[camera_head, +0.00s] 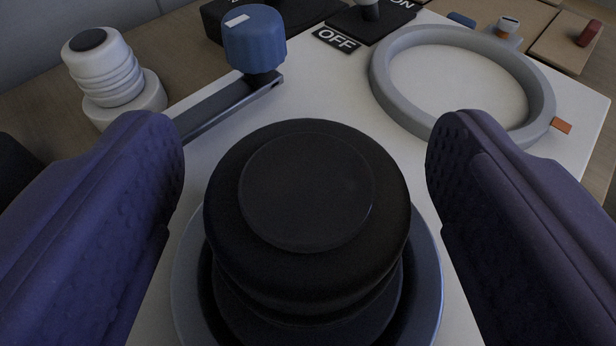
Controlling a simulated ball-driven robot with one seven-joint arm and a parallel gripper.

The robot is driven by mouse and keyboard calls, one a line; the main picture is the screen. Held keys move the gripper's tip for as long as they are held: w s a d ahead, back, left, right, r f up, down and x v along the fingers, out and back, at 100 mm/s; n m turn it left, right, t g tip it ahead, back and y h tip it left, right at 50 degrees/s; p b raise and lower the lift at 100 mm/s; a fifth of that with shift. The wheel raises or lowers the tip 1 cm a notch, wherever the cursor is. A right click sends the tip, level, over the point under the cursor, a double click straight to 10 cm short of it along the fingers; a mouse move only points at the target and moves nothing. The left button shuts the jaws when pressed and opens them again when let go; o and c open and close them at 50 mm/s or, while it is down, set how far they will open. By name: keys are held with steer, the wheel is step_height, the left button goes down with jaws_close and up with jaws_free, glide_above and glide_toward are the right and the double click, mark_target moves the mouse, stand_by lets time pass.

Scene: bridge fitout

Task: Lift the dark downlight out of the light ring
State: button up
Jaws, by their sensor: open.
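The dark downlight (307,215) is a black, stepped round piece with a flat top, upright in the lower middle of the view. The grey light ring (428,290) surrounds its lower part, and the downlight rises well above the rim. My gripper (305,165) is open, with one dark purple finger to the left of the downlight and one to the right. Gaps show between both fingers and the downlight, so neither appears to touch it. The near part of the ring is cut off by the bottom edge of the view.
A white ribbed downlight (104,68) stands at the upper left. A blue knob (254,40) sits on a dark slider track. A second, empty light grey ring (540,90) lies at the upper right with an orange tab. An OFF label (336,41) is beside a black switch base.

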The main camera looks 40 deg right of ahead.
steer(key=shift+w+d, duration=0.15)
steer(key=c, duration=1.2)
steer(key=shift+r, duration=0.15)
